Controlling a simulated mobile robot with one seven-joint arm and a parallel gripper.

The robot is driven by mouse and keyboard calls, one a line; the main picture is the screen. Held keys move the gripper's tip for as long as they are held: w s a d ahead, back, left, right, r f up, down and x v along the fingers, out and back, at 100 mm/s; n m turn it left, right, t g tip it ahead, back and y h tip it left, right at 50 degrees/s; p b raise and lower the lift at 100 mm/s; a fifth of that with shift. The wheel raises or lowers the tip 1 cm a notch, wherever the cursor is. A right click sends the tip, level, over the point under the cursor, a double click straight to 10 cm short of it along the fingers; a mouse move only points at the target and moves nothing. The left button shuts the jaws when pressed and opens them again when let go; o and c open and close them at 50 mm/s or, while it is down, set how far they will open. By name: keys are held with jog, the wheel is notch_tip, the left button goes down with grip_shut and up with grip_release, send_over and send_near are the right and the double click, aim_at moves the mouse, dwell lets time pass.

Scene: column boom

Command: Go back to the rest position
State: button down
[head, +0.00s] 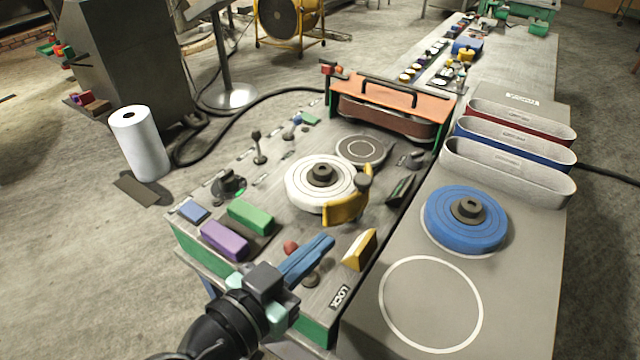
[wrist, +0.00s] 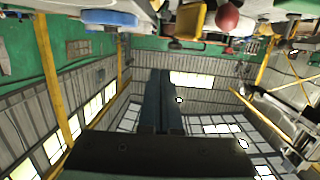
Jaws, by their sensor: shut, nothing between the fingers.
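My gripper (head: 318,252) is in the lower middle of the head view, over the front part of the machine bench (head: 335,305). Its two blue fingers lie together, shut, with nothing between them. In the wrist view the shut fingers (wrist: 158,100) point toward the walls and windows of the hall. The picture there is turned over, with the bench things along its top edge. A red knob (head: 290,247) shows just left of the fingers in the head view. A yellow wedge (head: 360,250) stands to their right. I cannot tell the exact gap between fingers and bench.
A white disc (head: 318,184) with a yellow guard (head: 347,208) sits behind my gripper. Purple (head: 225,240) and green (head: 250,216) blocks lie to the left. A blue disc (head: 466,219) and several belts (head: 508,170) stand on the right table, near an empty white ring (head: 431,347).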

jog(key=w+a+r+n+t+y, duration=0.1)
jog(key=w+r+n+t+y, duration=0.2)
jog(key=r, duration=0.9)
jog(key=w+r+n+t+y, duration=0.1)
jog(key=w+r+t+y, duration=0.3)
jog(key=r, duration=0.8)
jog(key=s+r+n+t+y, duration=0.1)
jog(key=s+r+t, duration=0.3)
jog(key=r, duration=0.5)
jog(key=s+r+n+t+y, duration=0.2)
jog(key=s+r+n+t, duration=0.1)
jog(key=s+r, duration=0.5)
jog(key=shift+s+r+t, duration=0.25)
jog(key=shift+r+t, duration=0.2)
jog(key=shift+t, duration=0.05)
jog(key=shift+f, duration=0.1)
